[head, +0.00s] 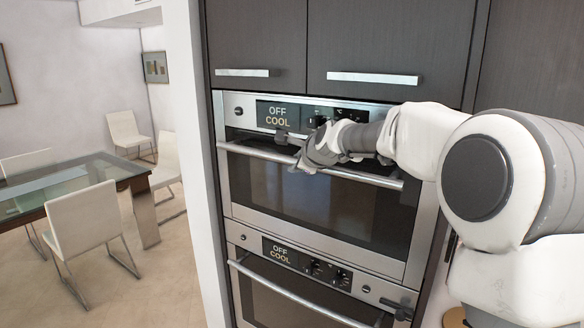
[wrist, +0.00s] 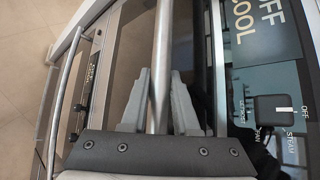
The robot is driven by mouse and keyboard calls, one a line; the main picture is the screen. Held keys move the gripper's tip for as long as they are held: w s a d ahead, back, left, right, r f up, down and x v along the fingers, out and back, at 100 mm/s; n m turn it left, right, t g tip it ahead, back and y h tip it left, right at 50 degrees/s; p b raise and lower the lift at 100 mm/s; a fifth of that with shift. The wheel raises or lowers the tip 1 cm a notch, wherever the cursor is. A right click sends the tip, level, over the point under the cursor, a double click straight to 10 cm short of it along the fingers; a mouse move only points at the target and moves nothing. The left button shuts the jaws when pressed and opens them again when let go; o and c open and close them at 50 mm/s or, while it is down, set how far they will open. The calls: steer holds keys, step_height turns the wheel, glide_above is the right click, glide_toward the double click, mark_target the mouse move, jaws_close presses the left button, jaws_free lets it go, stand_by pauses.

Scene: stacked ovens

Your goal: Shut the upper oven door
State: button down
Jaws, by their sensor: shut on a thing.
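The upper oven door (head: 330,205) is a steel-framed dark glass panel, upright or nearly so, below the upper control panel. A dark strip shows between its top and the panel; I cannot tell whether the door is fully closed. Its long steel handle (head: 240,151) runs across the top of the door. My gripper (head: 297,163) is at the handle near its middle, shut on it. In the wrist view, the two grey fingers of my gripper (wrist: 160,88) lie either side of the handle bar (wrist: 162,50). The fingers hide a short part of the handle.
The upper control panel (head: 280,115) reads OFF COOL, close above my gripper. The lower oven (head: 290,300) sits directly below with its own handle (head: 290,291). Dark cabinets (head: 390,40) are above. A glass table (head: 75,175) and white chairs (head: 88,220) stand at the left, with open floor between.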

steer(key=shift+w+d+r, duration=0.1)
steer(key=shift+d+r, duration=0.05)
steer(key=shift+d, duration=0.05)
stand_by(0.3)
steer(key=c, duration=0.7)
jaws_free()
steer(key=shift+w, duration=0.1)
steer(key=b+v, duration=0.5)
steer(key=v, duration=1.2)
steer(key=shift+s, duration=0.3)
